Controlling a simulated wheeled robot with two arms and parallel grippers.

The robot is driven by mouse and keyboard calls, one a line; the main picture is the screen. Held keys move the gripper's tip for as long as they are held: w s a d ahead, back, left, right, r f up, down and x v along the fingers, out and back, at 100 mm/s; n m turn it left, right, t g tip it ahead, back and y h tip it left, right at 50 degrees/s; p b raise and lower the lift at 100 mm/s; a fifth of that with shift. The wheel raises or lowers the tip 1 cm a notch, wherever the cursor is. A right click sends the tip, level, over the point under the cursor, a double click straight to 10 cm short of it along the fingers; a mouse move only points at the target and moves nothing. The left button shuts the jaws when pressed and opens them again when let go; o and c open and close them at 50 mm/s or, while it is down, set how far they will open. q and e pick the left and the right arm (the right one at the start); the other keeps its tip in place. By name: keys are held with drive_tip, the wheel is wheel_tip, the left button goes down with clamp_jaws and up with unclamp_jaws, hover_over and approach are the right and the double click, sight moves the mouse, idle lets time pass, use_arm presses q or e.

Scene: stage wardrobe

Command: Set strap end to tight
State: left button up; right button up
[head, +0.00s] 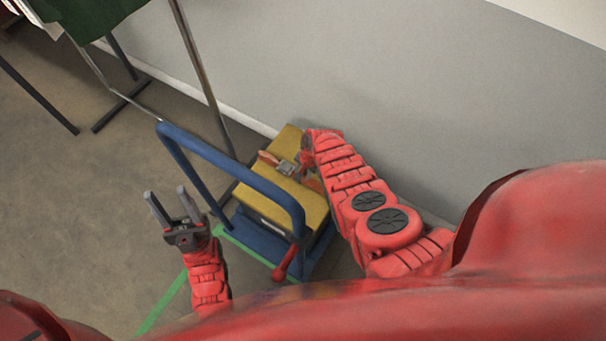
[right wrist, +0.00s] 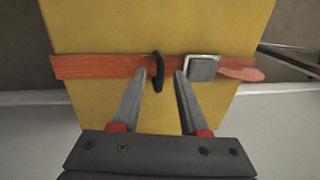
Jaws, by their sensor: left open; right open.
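An orange strap (right wrist: 100,66) runs across a yellow box (right wrist: 95,105) in the right wrist view. A grey metal buckle (right wrist: 203,68) sits on it, and the loose strap end (right wrist: 241,72) sticks out to the right of the buckle. A small black loop (right wrist: 157,70) stands on the strap left of the buckle. In the head view the yellow box (head: 297,205) lies on a blue cart. My left gripper (head: 166,205) is open and empty, left of the cart.
The blue cart (head: 262,238) has a tall blue handle (head: 235,168) between my left gripper and the box. A red lever (head: 285,262) shows at its near side. A grey wall (head: 400,110) stands close behind. Green tape (head: 165,300) marks the floor.

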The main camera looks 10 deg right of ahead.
clamp_jaws()
idle(0.3)
idle(1.2)
